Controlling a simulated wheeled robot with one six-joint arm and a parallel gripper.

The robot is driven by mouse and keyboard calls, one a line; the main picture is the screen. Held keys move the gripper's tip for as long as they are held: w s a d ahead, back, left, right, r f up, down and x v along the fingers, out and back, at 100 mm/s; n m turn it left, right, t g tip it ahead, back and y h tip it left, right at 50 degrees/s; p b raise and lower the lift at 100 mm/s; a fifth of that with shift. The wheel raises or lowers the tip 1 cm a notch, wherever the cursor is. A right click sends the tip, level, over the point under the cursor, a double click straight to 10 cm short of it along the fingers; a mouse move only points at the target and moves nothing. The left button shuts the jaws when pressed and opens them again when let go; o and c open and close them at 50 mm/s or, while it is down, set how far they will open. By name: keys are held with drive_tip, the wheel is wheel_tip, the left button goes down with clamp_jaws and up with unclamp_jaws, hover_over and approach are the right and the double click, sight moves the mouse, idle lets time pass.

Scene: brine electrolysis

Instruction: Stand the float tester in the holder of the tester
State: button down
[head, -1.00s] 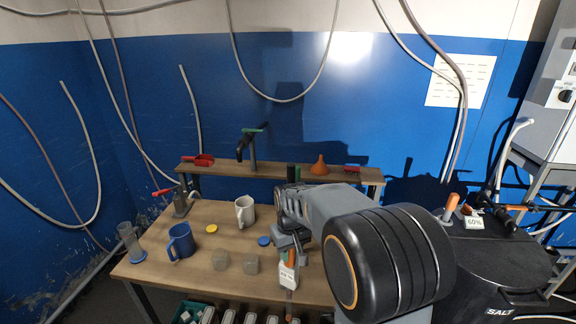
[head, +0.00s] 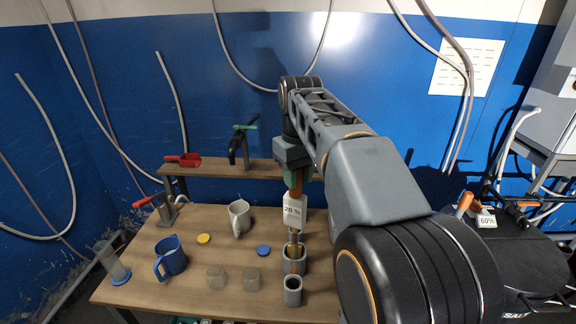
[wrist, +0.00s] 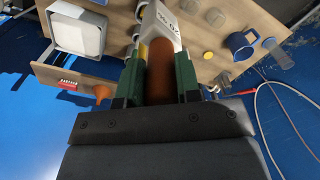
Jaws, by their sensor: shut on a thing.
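The float tester has an orange handle (head: 296,189) and a white label (head: 294,211) reading 20 %. My gripper (head: 294,178) is shut on the handle; the wrist view shows the green fingers (wrist: 160,78) on either side of the orange-brown handle (wrist: 160,70), with the label (wrist: 163,18) beyond. The tester hangs nearly upright, its lower end over the mouth of a grey round cup (head: 295,263). I cannot tell whether the tip is inside this cup or just above or behind it. A smaller grey cup (head: 292,291) stands in front. Neither is marked as the holder.
A raised shelf (head: 215,169) runs behind. A 60 % labelled tool (head: 485,220) is on the black barrel at right.

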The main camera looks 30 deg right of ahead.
drive_tip(key=shift+w, duration=0.2)
drive_tip(key=shift+s+f+b, duration=0.1)
drive_tip(key=shift+f+b, duration=2.3)
drive_tip(key=shift+f, duration=0.15)
drive_tip(key=shift+f+b, duration=3.5)
drive_tip(key=shift+f, duration=1.35)
drive_tip(key=c, duration=0.7)
unclamp_jaws()
drive_tip(key=shift+c, duration=0.2)
drive_tip(key=p, duration=0.2)
approach(296, 197)
drive_tip(key=f, duration=0.5)
drive_tip(key=shift+w+d+f, duration=0.15)
drive_tip(key=shift+w+d, duration=0.05)
drive_tip(key=shift+w, duration=0.15)
